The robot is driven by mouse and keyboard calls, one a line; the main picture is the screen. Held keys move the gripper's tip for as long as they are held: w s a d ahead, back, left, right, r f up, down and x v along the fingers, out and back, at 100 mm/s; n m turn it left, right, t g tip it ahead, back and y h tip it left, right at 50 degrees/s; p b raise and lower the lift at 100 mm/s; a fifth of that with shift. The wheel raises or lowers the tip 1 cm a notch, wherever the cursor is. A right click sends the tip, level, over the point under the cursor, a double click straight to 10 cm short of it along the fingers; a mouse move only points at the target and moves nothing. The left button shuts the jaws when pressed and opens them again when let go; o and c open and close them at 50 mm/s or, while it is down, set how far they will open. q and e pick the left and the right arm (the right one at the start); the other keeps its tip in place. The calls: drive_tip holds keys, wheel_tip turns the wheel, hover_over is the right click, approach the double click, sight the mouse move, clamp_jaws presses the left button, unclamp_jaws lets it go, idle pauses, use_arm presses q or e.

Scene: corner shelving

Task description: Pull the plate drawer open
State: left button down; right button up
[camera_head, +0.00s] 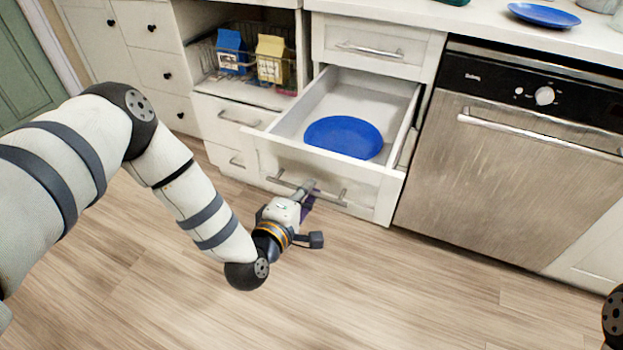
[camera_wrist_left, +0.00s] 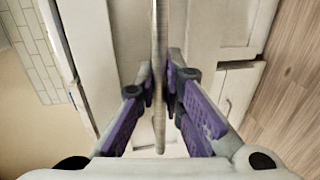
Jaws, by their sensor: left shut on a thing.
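The plate drawer (camera_head: 362,197) is a white drawer standing well open under the counter, with a blue plate (camera_head: 343,137) lying inside it. A metal bar handle (camera_head: 333,198) runs across its front. My left gripper (camera_head: 308,193) is at the handle and shut on it. In the left wrist view the handle (camera_wrist_left: 159,60) runs between the purple fingers of my left gripper (camera_wrist_left: 160,105), with a pad on each side. The fingertips are partly hidden behind the bar. My right gripper is not in view.
A dishwasher (camera_head: 530,180) stands to the right of the drawer. A wire basket (camera_head: 215,60) with blue and yellow cartons sits on an open shelf at left. Another blue plate (camera_head: 544,14) lies on the counter. The wooden floor (camera_head: 400,290) in front is clear.

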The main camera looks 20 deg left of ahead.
use_arm(q)
drive_tip(key=shift+s, duration=1.4)
drive_tip(key=c, duration=1.7)
unclamp_jaws()
drive_tip(key=shift+s, duration=0.15)
drive_tip(key=s, duration=0.3)
drive_tip(key=s+r, duration=0.1)
drive_tip(key=s, duration=0.3)
drive_tip(key=s+r, duration=0.1)
drive_tip(key=s, duration=0.3)
drive_tip(key=shift+s+a+r, duration=0.2)
drive_tip(key=shift+s+a, duration=0.05)
